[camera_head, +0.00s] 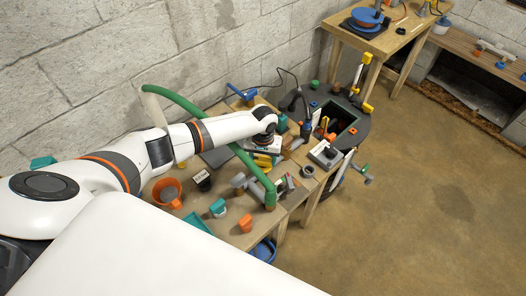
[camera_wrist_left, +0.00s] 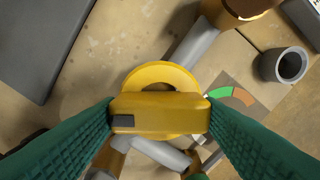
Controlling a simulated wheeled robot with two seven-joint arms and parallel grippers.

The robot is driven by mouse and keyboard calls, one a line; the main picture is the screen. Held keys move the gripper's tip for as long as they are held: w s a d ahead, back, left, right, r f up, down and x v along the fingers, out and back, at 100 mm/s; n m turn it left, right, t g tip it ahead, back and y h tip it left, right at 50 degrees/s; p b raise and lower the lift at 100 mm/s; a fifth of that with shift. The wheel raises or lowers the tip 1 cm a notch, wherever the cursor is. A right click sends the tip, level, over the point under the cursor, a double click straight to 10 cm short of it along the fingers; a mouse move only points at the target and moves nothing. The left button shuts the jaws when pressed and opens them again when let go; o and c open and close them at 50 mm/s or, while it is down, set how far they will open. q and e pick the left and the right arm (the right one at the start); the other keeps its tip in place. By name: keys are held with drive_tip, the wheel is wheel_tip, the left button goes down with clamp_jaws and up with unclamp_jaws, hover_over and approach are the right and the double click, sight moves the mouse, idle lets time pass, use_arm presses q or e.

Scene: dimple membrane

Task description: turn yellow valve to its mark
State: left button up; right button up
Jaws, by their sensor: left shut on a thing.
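The yellow valve (camera_wrist_left: 160,76) has a round wheel with a bar handle across it, seen from above in the left wrist view. It sits on a grey pipe (camera_wrist_left: 190,50). My left gripper (camera_wrist_left: 160,116) is shut on the bar, with one green finger at each end. A dial plate with a green and orange arc (camera_wrist_left: 236,97) lies right of the valve. In the head view the yellow valve (camera_head: 264,160) shows partly below my left gripper (camera_head: 265,146), on the workbench. My right gripper is not in view.
A green hose (camera_head: 205,113) arches over the bench beside my left arm. An orange cup (camera_head: 167,192) and a dark round-topped stand (camera_head: 343,118) are near. A grey cup (camera_wrist_left: 284,65) stands right of the dial. The floor at right is clear.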

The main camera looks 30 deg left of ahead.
sight(263, 159)
use_arm(q)
drive_tip(key=n+p, duration=0.4)
drive_tip(key=n, duration=0.1)
drive_tip(key=shift+r+n, duration=0.2)
drive_tip(key=shift+n, duration=0.1)
drive_tip(key=n+p, duration=0.2)
drive_tip(key=n, duration=0.1)
drive_tip(key=shift+f+n+p, duration=0.1)
drive_tip(key=shift+n+p, duration=0.45)
drive_tip(key=shift+n, duration=0.45)
drive_tip(key=shift+w, duration=0.1)
drive_tip(key=o, duration=1)
drive_tip(key=shift+r, duration=0.35)
wheel_tip(263, 159, up, 11)
drive_tip(key=shift+r, duration=0.1)
